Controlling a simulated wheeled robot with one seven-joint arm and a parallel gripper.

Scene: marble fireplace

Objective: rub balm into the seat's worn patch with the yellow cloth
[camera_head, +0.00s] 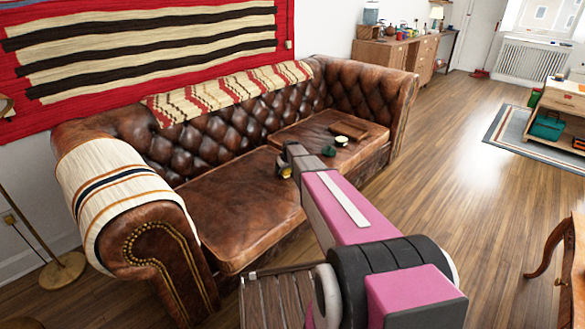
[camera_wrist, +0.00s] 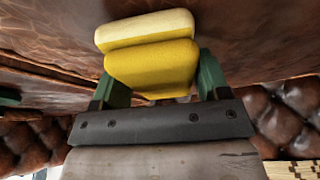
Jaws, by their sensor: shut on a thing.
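My gripper (camera_head: 284,172) is over the brown leather sofa seat (camera_head: 237,205), near the gap between its two cushions. In the wrist view my gripper (camera_wrist: 152,85) has its green fingers shut on the folded yellow cloth (camera_wrist: 150,62), which has a paler yellow layer along its far side. A bit of the cloth also shows in the head view (camera_head: 286,173). I cannot tell whether the cloth touches the leather. I cannot pick out the worn patch for certain.
A flat brown object (camera_head: 348,131) lies on the right cushion behind the green things. A striped blanket (camera_head: 115,195) covers the left armrest, and a patterned throw (camera_head: 230,90) the backrest. A wooden table (camera_head: 567,255) stands at the right edge. The floor between is clear.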

